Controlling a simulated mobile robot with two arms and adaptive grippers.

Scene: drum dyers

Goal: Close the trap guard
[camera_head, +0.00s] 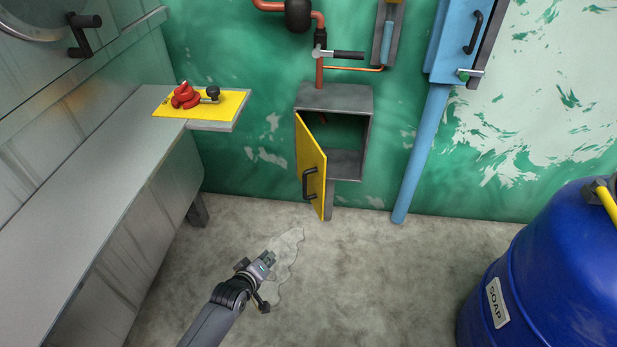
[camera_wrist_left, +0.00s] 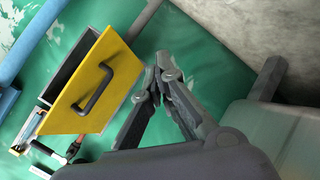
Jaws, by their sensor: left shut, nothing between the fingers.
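The trap guard is a yellow door panel (camera_head: 309,160) with a dark bar handle (camera_head: 310,184). It hangs from the left side of a grey box (camera_head: 335,97) on the green wall and stands open, so the dark inside of the box shows. In the left wrist view the yellow panel (camera_wrist_left: 117,65) and its handle (camera_wrist_left: 96,88) appear tilted, left of the fingers. My left gripper (camera_head: 268,257) is shut and empty, below and to the left of the panel, apart from it. Its fingers meet in the left wrist view (camera_wrist_left: 163,68). My right gripper is in neither view.
A metal bench (camera_head: 110,160) runs along the left, with a yellow shelf plate (camera_head: 228,104) holding a red part. A blue pipe (camera_head: 425,150) stands right of the box. A blue soap drum (camera_head: 550,270) fills the lower right.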

